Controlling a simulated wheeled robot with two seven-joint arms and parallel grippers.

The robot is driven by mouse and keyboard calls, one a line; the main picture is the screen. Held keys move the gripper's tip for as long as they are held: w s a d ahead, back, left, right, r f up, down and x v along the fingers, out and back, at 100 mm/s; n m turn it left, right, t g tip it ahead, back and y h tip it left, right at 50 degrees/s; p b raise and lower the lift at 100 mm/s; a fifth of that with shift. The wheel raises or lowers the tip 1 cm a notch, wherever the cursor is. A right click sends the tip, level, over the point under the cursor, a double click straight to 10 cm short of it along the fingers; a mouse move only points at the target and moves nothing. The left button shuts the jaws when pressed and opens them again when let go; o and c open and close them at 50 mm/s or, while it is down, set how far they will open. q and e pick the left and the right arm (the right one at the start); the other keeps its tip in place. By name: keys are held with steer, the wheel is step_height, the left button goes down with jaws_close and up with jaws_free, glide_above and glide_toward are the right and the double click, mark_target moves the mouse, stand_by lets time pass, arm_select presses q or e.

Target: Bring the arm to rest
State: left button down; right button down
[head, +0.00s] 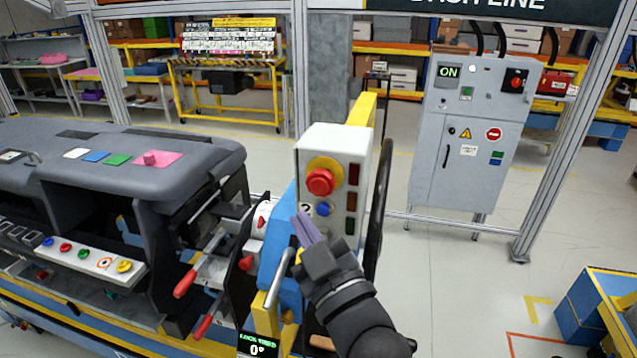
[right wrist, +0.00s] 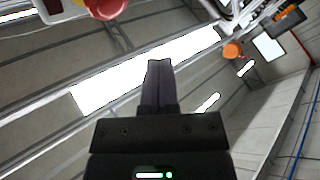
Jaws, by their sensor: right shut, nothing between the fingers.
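My right gripper (head: 306,230) is in front of the lower part of a white control box (head: 337,143) in the head view. Its fingers are shut with nothing between them and point up and to the left, close to a blue button (head: 323,209); I cannot tell whether they touch the box. A large red button (head: 320,182) on a yellow ring sits above the fingers. In the right wrist view the shut fingers (right wrist: 160,66) point up, and the red button (right wrist: 106,8) shows at the top edge. My left gripper is not in view.
The dark dashboard module (head: 120,160) stands on the left, with red-handled levers (head: 186,284) near my right arm. A blue and yellow stand is beside the gripper. A grey cabinet (head: 440,130) stands at the back right. The floor (head: 460,275) right of my arm is clear.

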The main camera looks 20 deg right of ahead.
stand_by(0.7)
steer(key=s+d+f+m+g+h, duration=0.1)
steer(key=s+f+m+g, duration=0.1)
steer(key=s+f+g, duration=0.65)
steer(key=s+d+f+m+g+h, duration=0.25)
steer(key=f+g, duration=0.25)
steer(key=f, duration=0.7)
steer(key=s+f+g, duration=0.4)
steer(key=s+g, duration=0.1)
steer(key=s, duration=0.4)
step_height(320, 180, down, 28)
steer(key=s+b, duration=0.3)
steer(key=b, duration=0.7)
steer(key=s+d+f+g+b, duration=0.1)
steer(key=s+d+f+b, duration=0.1)
steer(key=s+f, duration=0.4)
steer(key=s+d+f+g+b, duration=0.1)
steer(key=s+f+b, duration=0.3)
steer(key=f, duration=0.6)
steer(key=s, duration=0.2)
steer(key=shift+s+d+f, duration=0.35)
steer(key=shift+s+f, duration=0.05)
